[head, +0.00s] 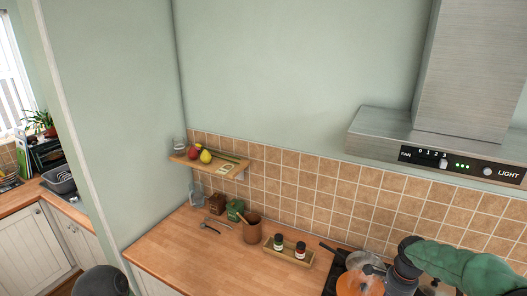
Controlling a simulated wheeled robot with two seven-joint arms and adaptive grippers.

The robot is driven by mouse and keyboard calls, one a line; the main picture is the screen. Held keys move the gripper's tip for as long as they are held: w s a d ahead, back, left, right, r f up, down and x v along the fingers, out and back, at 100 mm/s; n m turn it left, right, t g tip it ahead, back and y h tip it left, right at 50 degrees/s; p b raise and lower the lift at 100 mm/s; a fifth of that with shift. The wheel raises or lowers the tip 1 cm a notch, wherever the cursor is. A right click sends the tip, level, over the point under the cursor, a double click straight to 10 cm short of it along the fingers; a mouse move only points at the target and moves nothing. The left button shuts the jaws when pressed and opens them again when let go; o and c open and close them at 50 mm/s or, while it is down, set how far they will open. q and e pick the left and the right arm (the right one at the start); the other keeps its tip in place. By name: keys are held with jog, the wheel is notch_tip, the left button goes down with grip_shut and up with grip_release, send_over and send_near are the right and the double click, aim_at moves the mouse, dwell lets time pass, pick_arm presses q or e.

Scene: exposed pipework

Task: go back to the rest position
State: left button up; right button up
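My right arm, green with a dark end, comes in from the lower right. The dark end, where my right gripper (397,281) seems to be, hangs over the stove at the bottom edge. Its fingers are not clear, so I cannot tell whether it is open or holds anything. An orange pot (352,284) is beside it, cut off by the bottom edge. My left gripper is not in view. A dark rounded shape at the lower left edge may be part of my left arm.
A steel range hood (400,131) juts out above the stove. A wooden shelf (236,173) with fruit hangs on the tiled wall. On the wooden counter (190,262) stand a brown utensil pot (252,231) and a tray (287,254) with two jars. The counter's front left is clear.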

jog(key=s+a+f+n+y, duration=0.35)
jog(key=a+f+n, duration=0.45)
jog(key=a+f, duration=0.9)
jog(key=s+a+f+n, duration=0.4)
jog(key=s+a+f, duration=0.15)
jog(key=s, duration=0.25)
jog(key=s+a+f+n, duration=0.4)
jog(key=s+a+f, duration=0.15)
jog(key=s, duration=0.35)
pick_arm(q)
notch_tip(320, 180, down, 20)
jog(key=b, duration=2)
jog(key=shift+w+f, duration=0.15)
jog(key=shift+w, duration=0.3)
pick_arm(e)
notch_tip(320, 180, down, 18)
jog(key=w+a, duration=0.1)
jog(key=w, duration=0.1)
jog(key=shift+w+a+n, duration=0.2)
jog(key=shift+a+n, duration=0.1)
jog(key=shift+r, duration=0.1)
